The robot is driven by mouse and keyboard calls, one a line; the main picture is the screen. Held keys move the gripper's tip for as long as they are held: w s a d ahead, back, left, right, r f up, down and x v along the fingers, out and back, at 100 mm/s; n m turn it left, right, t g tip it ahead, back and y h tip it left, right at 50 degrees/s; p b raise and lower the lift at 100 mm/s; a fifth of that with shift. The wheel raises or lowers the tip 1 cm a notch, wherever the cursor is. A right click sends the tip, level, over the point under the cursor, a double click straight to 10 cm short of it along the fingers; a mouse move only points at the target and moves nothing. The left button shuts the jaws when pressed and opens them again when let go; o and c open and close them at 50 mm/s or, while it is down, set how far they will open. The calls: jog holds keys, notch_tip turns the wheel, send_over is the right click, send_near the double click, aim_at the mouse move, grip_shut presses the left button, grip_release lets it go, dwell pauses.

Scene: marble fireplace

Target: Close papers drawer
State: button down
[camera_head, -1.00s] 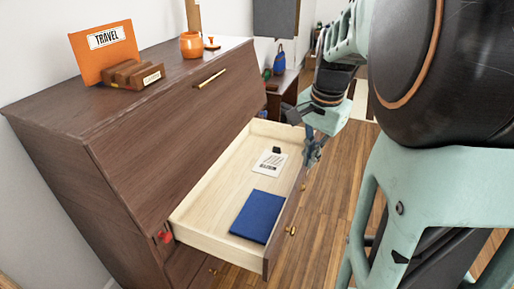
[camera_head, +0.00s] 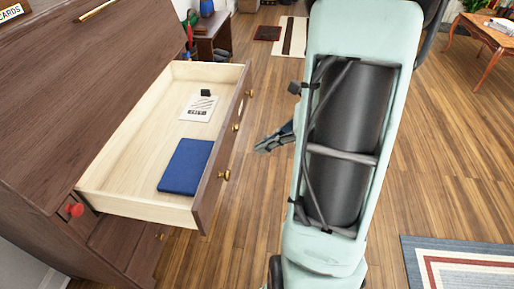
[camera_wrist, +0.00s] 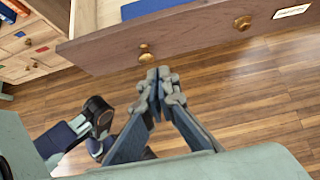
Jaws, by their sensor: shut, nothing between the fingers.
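The open drawer (camera_head: 217,170) juts out of a dark wooden dresser and has a pale interior and brass knobs along its front. Inside lie a blue book (camera_head: 187,166), a white printed paper (camera_head: 199,108) and a small black item (camera_head: 206,93). My gripper (camera_head: 262,147) is in front of the drawer, to its right, apart from the drawer front in the head view. In the wrist view my gripper (camera_wrist: 158,75) is shut and empty, its tips just below the drawer front (camera_wrist: 200,35), close to a brass knob (camera_wrist: 145,52). Whether they touch cannot be told.
The dresser (camera_head: 75,95) has a red knob (camera_head: 73,209) beside the open drawer. My arm fills the middle right of the head view. A striped rug (camera_head: 460,262) lies at lower right.

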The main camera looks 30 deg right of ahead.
aim_at(220, 159)
jog(key=b+x, duration=0.1)
jog(key=x, duration=0.2)
jog(key=a+r+b+x, duration=0.1)
jog(key=x, duration=0.3)
jog(key=w+b+x, duration=0.1)
jog(key=x, duration=0.2)
jog(key=shift+a+r, duration=0.15)
jog(key=shift+a, duration=0.1)
jog(key=shift+w+a, duration=0.25)
jog(key=shift+a, duration=0.1)
jog(key=shift+w+a+r, duration=0.1)
jog(key=shift+w+a, duration=0.25)
jog(key=shift+a, duration=0.15)
jog(key=w+a+p, duration=0.2)
jog(key=w+a, duration=0.7)
jog(key=a, duration=0.3)
jog(key=w+a+p, duration=0.2)
jog(key=w+a, duration=0.7)
jog(key=a, duration=0.3)
jog(key=shift+a, duration=0.4)
jog(key=shift+w+a+r, duration=0.1)
jog(key=shift+r, duration=0.1)
